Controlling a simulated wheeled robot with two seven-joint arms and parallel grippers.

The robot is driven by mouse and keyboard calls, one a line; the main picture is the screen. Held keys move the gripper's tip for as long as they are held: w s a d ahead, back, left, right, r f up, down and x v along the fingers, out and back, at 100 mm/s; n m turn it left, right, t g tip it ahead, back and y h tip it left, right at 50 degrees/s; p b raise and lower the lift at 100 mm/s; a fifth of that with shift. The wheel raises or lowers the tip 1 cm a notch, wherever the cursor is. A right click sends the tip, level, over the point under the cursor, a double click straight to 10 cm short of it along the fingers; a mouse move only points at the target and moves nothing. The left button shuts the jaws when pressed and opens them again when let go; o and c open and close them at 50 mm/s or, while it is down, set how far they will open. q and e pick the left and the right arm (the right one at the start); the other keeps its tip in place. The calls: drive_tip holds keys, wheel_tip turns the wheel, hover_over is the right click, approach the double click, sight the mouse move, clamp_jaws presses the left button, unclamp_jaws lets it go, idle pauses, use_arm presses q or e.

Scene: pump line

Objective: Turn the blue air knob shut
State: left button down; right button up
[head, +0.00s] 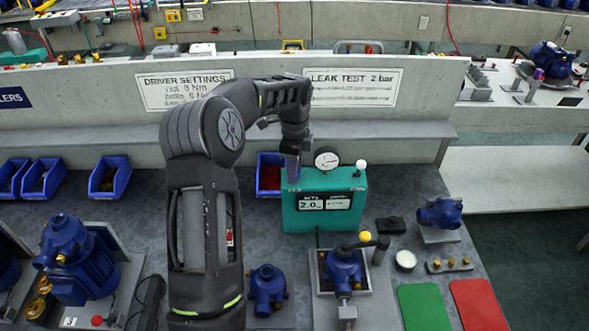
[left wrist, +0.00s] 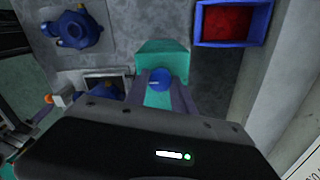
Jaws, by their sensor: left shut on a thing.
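The teal leak-test box (head: 300,219) stands on the bench with a round gauge (head: 327,159) and a white knob (head: 361,164) on top. My left gripper (head: 293,172) points down at the box's top left corner. In the left wrist view its two fingers (left wrist: 160,88) are on either side of the round blue air knob (left wrist: 160,77), shut on it. A pale line crosses the knob. In the head view the gripper hides the knob. My right gripper is not in view.
A blue bin with red contents (head: 268,175) stands close behind the gripper. A blue pump (head: 343,269) sits in a fixture in front of the box, with a yellow-knobbed lever (head: 365,237). Green (head: 424,307) and red (head: 478,304) mats lie at right.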

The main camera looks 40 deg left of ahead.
use_arm(q)
drive_tip(key=c, duration=1.1)
unclamp_jaws()
drive_tip(key=shift+o, duration=0.2)
wheel_tip(320, 180, up, 8)
drive_tip(key=shift+f+b, duration=0.1)
drive_tip(key=shift+b, duration=0.5)
